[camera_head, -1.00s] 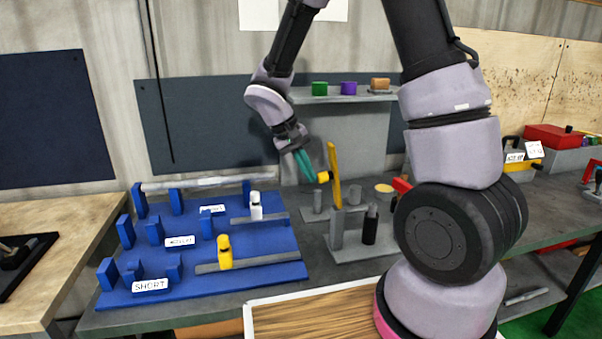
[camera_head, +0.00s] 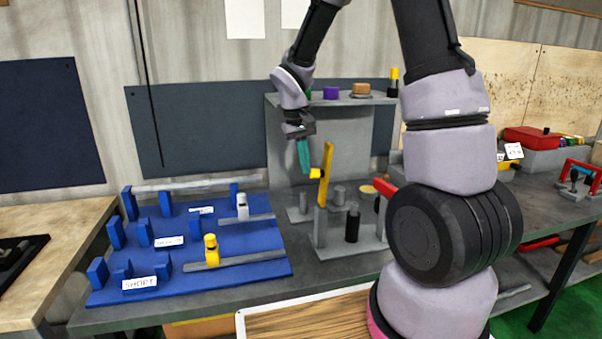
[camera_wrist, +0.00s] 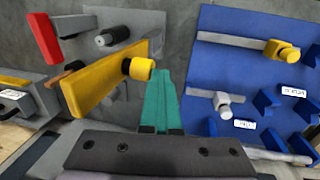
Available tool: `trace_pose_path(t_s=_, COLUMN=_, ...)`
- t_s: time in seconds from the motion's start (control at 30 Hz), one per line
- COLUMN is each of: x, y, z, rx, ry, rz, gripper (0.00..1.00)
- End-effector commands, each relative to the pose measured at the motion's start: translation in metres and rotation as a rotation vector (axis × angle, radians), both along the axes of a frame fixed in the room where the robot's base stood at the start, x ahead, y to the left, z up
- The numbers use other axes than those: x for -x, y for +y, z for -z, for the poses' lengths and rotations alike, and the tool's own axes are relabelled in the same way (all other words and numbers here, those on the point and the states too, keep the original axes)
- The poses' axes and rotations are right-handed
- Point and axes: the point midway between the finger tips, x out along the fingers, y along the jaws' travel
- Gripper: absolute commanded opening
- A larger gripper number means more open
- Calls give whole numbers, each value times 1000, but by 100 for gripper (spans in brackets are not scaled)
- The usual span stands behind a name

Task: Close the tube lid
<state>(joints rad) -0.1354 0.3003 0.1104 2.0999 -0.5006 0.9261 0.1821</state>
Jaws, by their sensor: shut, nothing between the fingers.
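The yellow bar-shaped lid (camera_head: 324,178) stands almost upright on a grey fixture (camera_head: 342,247), its top leaning slightly right. A yellow knob (camera_head: 315,174) sticks out from its left side. In the wrist view the lid (camera_wrist: 98,84) lies left of the fingers, with its knob (camera_wrist: 141,69) near the tips. My gripper (camera_head: 307,170) has teal fingers, shut and empty, pointing down just left of the knob. They also show in the wrist view (camera_wrist: 160,76). I cannot tell whether they touch the knob. I cannot make out the tube's opening.
A black-bodied cylinder (camera_head: 352,226) and grey posts stand on the fixture. A red bar (camera_head: 385,188) is at its right. A blue board (camera_head: 180,275) with blue blocks and yellow and white clamps lies left. A grey shelf (camera_head: 350,99) with small items is behind.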

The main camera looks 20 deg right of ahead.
Motion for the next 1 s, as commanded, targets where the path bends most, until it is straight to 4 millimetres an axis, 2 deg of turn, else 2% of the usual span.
trace_pose_path(t_s=0.03, x=-3, y=-9, z=-3, rx=-43, ry=-1, rz=12, gripper=0)
trace_pose_path(t_s=0.47, x=-5, y=-67, z=-8, rx=-453, ry=0, rz=16, gripper=0)
trace_pose_path(t_s=0.77, x=-5, y=-105, z=2, rx=-741, ry=0, rz=12, gripper=0)
trace_pose_path(t_s=1.0, x=-5, y=-133, z=18, rx=-971, ry=1, rz=8, gripper=0)
